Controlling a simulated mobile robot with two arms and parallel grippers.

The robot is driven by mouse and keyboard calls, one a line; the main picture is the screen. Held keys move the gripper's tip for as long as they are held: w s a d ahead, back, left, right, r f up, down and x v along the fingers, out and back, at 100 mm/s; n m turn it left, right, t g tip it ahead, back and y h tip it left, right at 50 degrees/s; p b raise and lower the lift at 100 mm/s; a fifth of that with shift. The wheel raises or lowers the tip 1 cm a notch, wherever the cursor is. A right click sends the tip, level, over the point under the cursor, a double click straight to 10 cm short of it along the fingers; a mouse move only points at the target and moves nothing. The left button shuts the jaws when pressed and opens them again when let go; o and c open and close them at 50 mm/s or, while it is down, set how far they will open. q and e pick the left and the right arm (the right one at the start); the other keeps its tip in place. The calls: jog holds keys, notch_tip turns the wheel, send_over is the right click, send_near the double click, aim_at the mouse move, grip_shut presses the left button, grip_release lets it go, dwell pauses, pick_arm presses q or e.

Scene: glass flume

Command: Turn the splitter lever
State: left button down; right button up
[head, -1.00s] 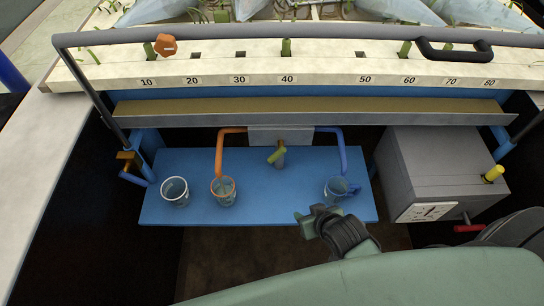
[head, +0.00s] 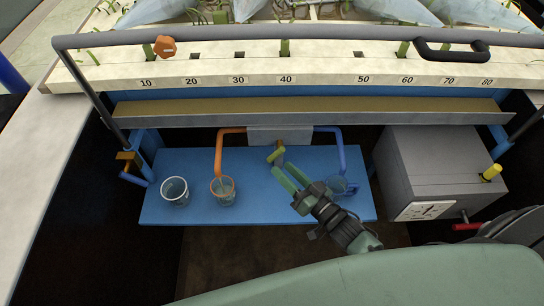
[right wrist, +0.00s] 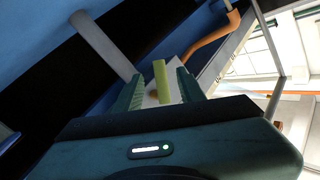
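The splitter lever (head: 276,155) is a short yellow-green handle on the front of the grey splitter box (head: 290,133). An orange pipe (head: 219,150) leaves the box on the left and a blue pipe (head: 342,150) on the right. My right gripper (head: 284,169) is open, with its green fingers pointing up at the lever from just in front and below. In the right wrist view the lever (right wrist: 161,80) shows between the two spread fingers (right wrist: 158,88), with a gap on each side. My left gripper is not in view.
A blue shelf (head: 260,208) under the box carries a clear cup (head: 174,191), an orange-marked cup (head: 223,191) and a blue-marked cup (head: 345,188), partly behind my right gripper. A grey box with a dial (head: 427,211) stands at the right. A trough (head: 320,112) runs above.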

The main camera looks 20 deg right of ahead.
aim_at(272, 158)
jog(key=x, duration=0.6)
jog(key=shift+w+a, duration=0.1)
jog(key=shift+w, duration=0.05)
jog(key=shift+p, duration=0.3)
grip_shut()
